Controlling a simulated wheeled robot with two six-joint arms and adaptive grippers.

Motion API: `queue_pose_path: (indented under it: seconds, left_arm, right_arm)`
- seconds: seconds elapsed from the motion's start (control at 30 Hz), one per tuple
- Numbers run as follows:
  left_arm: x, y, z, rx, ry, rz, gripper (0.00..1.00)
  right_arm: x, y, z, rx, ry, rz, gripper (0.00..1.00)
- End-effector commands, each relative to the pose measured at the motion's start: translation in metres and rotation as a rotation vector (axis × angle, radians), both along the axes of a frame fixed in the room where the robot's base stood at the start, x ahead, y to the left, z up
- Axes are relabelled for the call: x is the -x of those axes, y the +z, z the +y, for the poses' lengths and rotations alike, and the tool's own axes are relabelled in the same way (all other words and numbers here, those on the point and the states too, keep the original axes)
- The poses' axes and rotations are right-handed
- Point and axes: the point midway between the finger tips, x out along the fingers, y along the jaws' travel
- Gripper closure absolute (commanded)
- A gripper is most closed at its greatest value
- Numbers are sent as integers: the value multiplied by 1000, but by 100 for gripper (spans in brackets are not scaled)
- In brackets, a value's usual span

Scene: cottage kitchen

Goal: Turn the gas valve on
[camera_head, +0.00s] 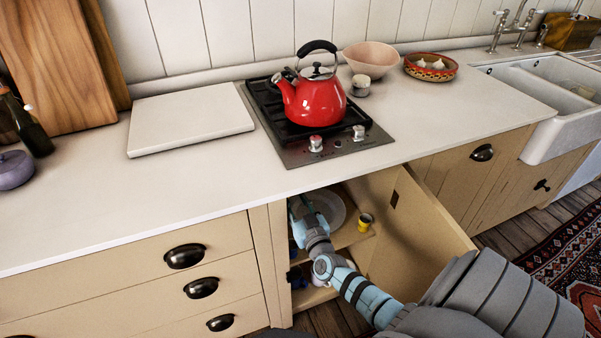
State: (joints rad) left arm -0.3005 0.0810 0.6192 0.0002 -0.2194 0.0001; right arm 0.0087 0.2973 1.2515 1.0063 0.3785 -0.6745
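The gas valve cannot be made out in this view. The cabinet under the stove stands open, with its door (418,225) swung out to the right. My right arm comes in from the lower right and reaches into the cabinet opening. Its far end passes up behind the countertop's front edge at the left side of the opening, so my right gripper is hidden. My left gripper is not in view. The gas stove (300,152) is set in the counter above, with two knobs (315,143) (358,132) on its front.
A red kettle (318,102) stands on the stove. Inside the cabinet are a white plate (329,204) and a yellow cup (365,222) on a shelf, with dark items (297,275) lower down. Drawers (130,275) border the opening on the left, and the open door borders it on the right.

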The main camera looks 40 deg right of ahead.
Motion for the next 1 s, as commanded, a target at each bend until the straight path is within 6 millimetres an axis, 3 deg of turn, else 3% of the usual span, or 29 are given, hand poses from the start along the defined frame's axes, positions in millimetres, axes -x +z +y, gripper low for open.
queue_pose_path:
  seconds: [0.1,0.3,1.0]
  left_arm:
    - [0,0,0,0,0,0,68]
    - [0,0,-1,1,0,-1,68]
    - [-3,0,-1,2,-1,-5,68]
  right_arm:
    - [33,-1,12,-1,2,2,68]
    - [65,0,23,1,1,1,68]
    - [69,0,23,1,-2,1,68]
